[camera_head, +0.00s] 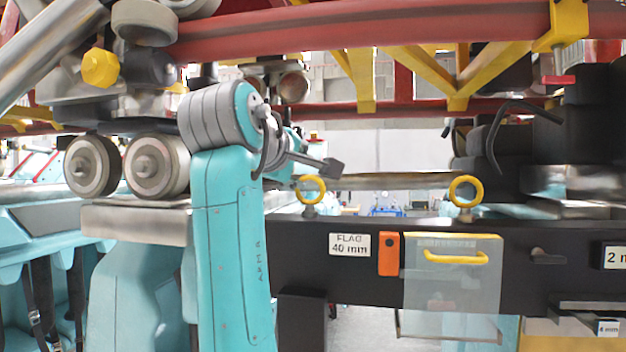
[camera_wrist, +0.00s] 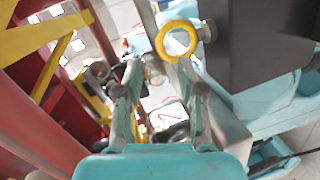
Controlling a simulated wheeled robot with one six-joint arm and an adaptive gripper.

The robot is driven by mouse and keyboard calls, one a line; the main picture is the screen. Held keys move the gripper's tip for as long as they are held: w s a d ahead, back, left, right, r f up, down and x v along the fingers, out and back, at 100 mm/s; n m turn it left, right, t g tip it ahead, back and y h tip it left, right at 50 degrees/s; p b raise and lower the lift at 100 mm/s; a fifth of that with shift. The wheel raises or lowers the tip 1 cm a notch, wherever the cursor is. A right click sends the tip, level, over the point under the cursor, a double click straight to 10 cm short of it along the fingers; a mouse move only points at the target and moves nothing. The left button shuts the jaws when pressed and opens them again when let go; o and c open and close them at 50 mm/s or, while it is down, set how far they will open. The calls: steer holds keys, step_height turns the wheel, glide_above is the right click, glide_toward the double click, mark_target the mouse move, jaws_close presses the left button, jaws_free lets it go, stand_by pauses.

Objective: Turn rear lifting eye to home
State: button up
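Two yellow lifting eyes stand on top of the black beam (camera_head: 345,270) in the head view. The left eye (camera_head: 325,189) is close to my gripper, on a grey shank; the right eye (camera_head: 480,191) stands farther along the beam. Both rings look nearly face-on there. The frames do not label which is the rear one. In the wrist view one yellow ring (camera_wrist: 163,42) shows just beyond my fingertips, toward the right finger. My gripper (camera_wrist: 160,75) is open, with nothing between its fingers. In the head view my gripper (camera_head: 325,166) is partly hidden behind my arm.
The beam carries a "FLAG 40 mm" label (camera_head: 350,244), an orange block (camera_head: 389,254) and a clear panel with a yellow handle (camera_head: 456,258). A red rail (camera_head: 400,25) and yellow braces (camera_head: 455,75) hang above. Grey wheels (camera_head: 157,166) are at left.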

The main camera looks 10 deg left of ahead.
mark_target(313, 178)
steer(key=x, duration=0.8)
steer(key=shift+w+f, duration=0.15)
steer(key=shift+w, duration=0.25)
jaws_close()
